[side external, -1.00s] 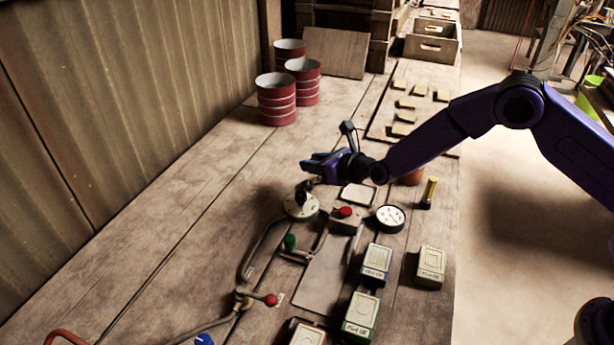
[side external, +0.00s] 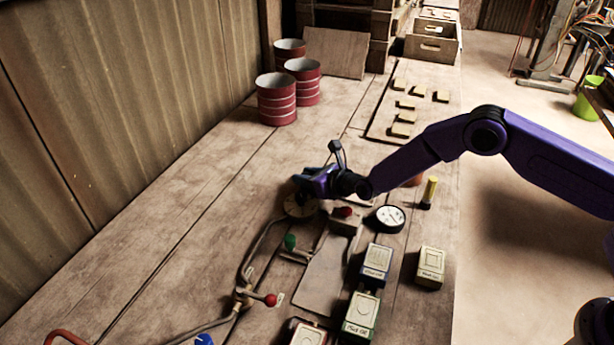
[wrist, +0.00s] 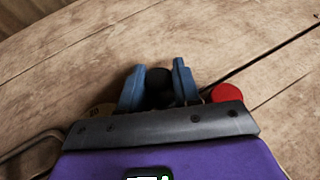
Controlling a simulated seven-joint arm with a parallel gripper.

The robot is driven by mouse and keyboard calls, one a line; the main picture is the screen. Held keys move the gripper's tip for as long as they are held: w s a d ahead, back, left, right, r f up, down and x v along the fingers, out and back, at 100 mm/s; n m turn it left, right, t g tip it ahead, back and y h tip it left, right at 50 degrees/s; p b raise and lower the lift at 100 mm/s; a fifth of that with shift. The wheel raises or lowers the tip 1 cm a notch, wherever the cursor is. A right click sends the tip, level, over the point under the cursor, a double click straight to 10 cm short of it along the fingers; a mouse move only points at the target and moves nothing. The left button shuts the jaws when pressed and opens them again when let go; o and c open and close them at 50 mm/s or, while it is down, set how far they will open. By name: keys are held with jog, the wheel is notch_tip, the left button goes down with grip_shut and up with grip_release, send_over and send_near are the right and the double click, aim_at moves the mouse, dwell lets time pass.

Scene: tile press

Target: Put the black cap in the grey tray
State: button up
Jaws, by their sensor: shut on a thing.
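My gripper (side external: 303,186) is low over a round pale dial (side external: 297,211) on the bench and hides most of it. In the wrist view its blue fingers (wrist: 157,88) are shut on a dark, rounded black piece (wrist: 159,78). In the side view this piece is hidden by the gripper. It stood up from the dial earlier; I cannot tell for sure whether it is the black cap. I make out no clear grey tray; a flat grey-brown plate (side external: 322,275) lies in front of the dial.
A red knob (side external: 345,212), also in the wrist view (wrist: 226,92), is close on the right. Near it are a white gauge (side external: 390,217), a yellow-and-black upright piece (side external: 429,192), a green knob (side external: 290,242) and several labelled tins (side external: 376,262). Red drums (side external: 277,100) stand behind.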

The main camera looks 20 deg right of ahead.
jog(key=shift+f, duration=0.25)
jog(key=o, duration=1)
jog(key=v, duration=1.7)
jog(key=shift+s+d+r, duration=0.15)
jog(key=shift+d+r, duration=0.05)
